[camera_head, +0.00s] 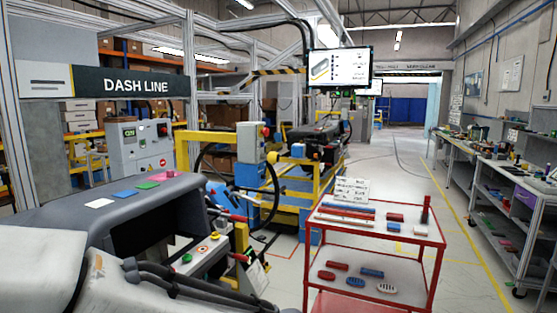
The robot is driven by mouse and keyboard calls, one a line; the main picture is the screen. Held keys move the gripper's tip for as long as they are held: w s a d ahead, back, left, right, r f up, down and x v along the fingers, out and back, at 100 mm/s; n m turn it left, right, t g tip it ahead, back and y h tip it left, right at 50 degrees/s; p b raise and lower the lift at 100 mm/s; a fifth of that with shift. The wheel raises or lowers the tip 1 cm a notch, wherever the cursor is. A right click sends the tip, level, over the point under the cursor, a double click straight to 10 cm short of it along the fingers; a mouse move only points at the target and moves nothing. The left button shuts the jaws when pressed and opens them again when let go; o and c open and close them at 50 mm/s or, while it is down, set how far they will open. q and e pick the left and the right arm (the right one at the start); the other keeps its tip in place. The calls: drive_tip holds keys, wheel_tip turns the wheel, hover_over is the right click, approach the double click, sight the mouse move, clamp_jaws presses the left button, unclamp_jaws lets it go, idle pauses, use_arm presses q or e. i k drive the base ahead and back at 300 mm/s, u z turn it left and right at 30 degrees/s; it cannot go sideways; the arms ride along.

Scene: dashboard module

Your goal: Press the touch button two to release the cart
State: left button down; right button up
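No button labelled two can be read from here. A small light panel (199,255) low beside the dark dashboard module (150,212) carries a green button (187,258) and orange or yellow round ones. A grey control box (249,142) on the yellow frame has a red knob (265,131) on its side. A grey cabinet (138,150) at the left has a green-lit display and buttons. Which of these is the touch button, or which structure is the cart, I cannot tell. Neither of my grippers is in view.
A red trolley (433,240) with tools and coloured parts stands at front right. Yellow frames (310,200) fill the middle. A long workbench (500,175) runs along the right wall. The aisle between trolley and bench is clear. A pale bulk with black hoses (185,285) fills the lower left.

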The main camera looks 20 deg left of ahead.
sight(273, 158)
drive_tip(key=z, duration=0.3)
drive_tip(key=i, duration=0.4)
drive_tip(key=z, duration=0.9)
drive_tip(key=i, duration=1.75)
drive_tip(key=u, duration=0.95)
drive_tip(key=i, duration=0.85)
drive_tip(key=u, duration=0.85)
